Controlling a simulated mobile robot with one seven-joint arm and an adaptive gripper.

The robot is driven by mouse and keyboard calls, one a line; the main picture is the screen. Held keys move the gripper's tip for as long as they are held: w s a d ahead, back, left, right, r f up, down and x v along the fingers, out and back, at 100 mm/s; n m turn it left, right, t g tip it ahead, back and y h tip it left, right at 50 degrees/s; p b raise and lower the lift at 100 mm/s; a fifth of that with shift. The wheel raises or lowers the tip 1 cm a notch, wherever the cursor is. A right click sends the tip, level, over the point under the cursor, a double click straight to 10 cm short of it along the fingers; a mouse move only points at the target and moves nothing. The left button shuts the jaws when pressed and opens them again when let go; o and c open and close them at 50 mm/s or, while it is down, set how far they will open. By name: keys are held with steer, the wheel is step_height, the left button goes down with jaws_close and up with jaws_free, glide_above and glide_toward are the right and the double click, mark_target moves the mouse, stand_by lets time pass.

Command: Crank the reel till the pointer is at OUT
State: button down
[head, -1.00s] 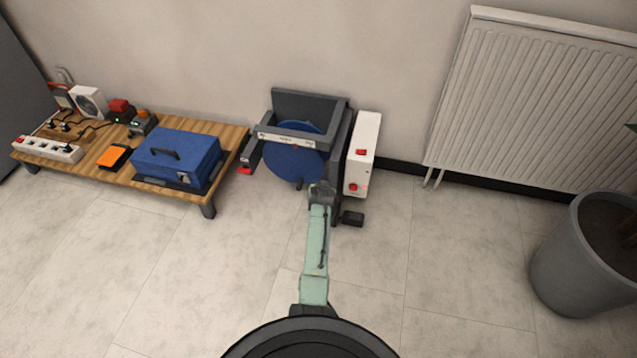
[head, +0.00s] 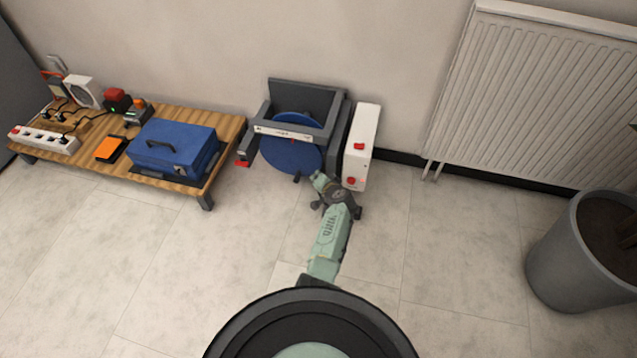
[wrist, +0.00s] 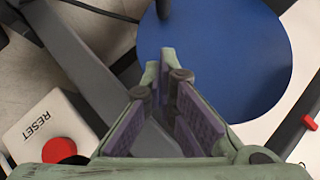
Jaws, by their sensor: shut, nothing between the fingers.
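The reel is a blue disc (head: 290,157) in a dark grey frame (head: 305,98) against the wall. A white scale strip (head: 283,132) crosses the frame's front; its lettering and pointer are too small to read. A small dark knob (head: 297,179), which may be the crank grip, shows at the disc's lower edge. My gripper (head: 318,178) is at the reel's lower right, near the disc. In the wrist view my gripper (wrist: 162,65) is shut and empty, its fingertips in front of the blue disc (wrist: 225,55).
A white box (head: 361,147) with red controls stands right of the reel. A red RESET button (wrist: 60,150) shows in the wrist view. A low wooden table (head: 227,132) with a blue case (head: 173,147) is left. A radiator (head: 540,90) and grey bin (head: 572,262) are right. The floor is clear.

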mark_target(309, 169)
steer(key=b+x, duration=0.5)
steer(key=x, duration=0.1)
steer(key=shift+w+f, duration=0.1)
steer(key=shift+f, duration=0.2)
steer(key=shift+w+a+f+b, duration=0.15)
steer(key=shift+a+f+b, duration=0.3)
steer(key=shift+a+f, duration=0.4)
steer(key=shift+w+a+f, duration=0.1)
steer(key=shift+a+f, duration=0.15)
steer(key=shift+a, duration=0.2)
steer(key=shift+f+b, duration=0.1)
steer(key=shift+b, duration=0.25)
